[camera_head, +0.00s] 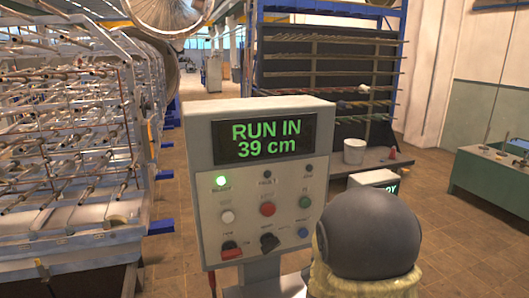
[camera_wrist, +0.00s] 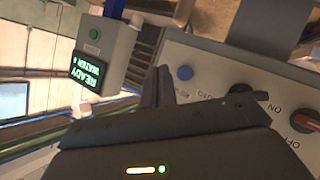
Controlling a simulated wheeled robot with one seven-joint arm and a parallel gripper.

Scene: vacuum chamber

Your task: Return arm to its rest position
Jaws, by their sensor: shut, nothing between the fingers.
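My gripper (camera_wrist: 164,84) shows in the wrist view as dark fingers, shut with nothing between them. The fingers are beside the face of the grey control panel (camera_wrist: 215,66), near its blue button (camera_wrist: 184,72); I cannot tell the exact gap. A dark grey rounded part, likely of my arm, covers the lower right there. My gripper is not visible in that view.
A small grey box with a green-lit display (camera_wrist: 87,71) reading "READY" stands beyond the panel; it is partly hidden in the head view. A metal rack of rods (camera_head: 70,130) fills the left. A blue-framed shelf (camera_head: 330,70), a white bucket (camera_head: 354,150) and a green bench (camera_head: 490,180) stand behind.

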